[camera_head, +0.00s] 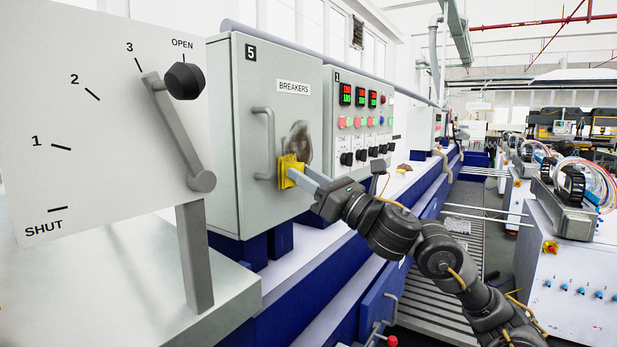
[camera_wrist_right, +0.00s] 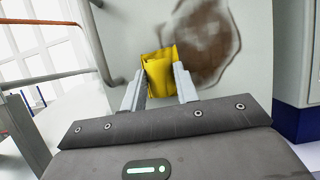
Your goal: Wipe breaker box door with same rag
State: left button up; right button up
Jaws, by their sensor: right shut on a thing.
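The breaker box (camera_head: 250,135) is a grey cabinet labelled "BREAKERS" with a "5" tag and a bar handle (camera_head: 265,143) on its door. A brown smudge (camera_head: 298,140) is on the door, right of the handle. It shows large in the right wrist view (camera_wrist_right: 208,42). My right gripper (camera_head: 293,172) is shut on a yellow rag (camera_head: 287,170), held at the door just below the smudge. In the right wrist view the rag (camera_wrist_right: 158,75) is between the fingertips, left of the smudge. I cannot tell whether the rag presses on the door. My left gripper is not in view.
A lever panel (camera_head: 100,120) marked OPEN to SHUT stands at the near left. A control panel (camera_head: 358,120) with displays, buttons and knobs is right of the box. A white ledge (camera_head: 330,235) runs below. An aisle (camera_head: 465,235) lies to the right.

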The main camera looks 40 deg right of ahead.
jog(key=shift+w+a, duration=0.15)
jog(key=shift+w, duration=0.4)
jog(key=shift+w+d+f+b, duration=0.15)
jog(key=shift+d+b, duration=0.35)
jog(key=shift+d, duration=0.2)
jog(key=shift+w+d+b, duration=0.25)
jog(key=shift+d+b, duration=0.2)
jog(key=shift+d, duration=0.55)
jog(key=shift+w+d+b, duration=0.3)
jog(key=shift+d+b, duration=0.05)
jog(key=shift+d, duration=0.45)
jog(key=shift+w+d+b, duration=0.3)
jog(key=shift+d+b, duration=0.05)
jog(key=shift+d, duration=0.45)
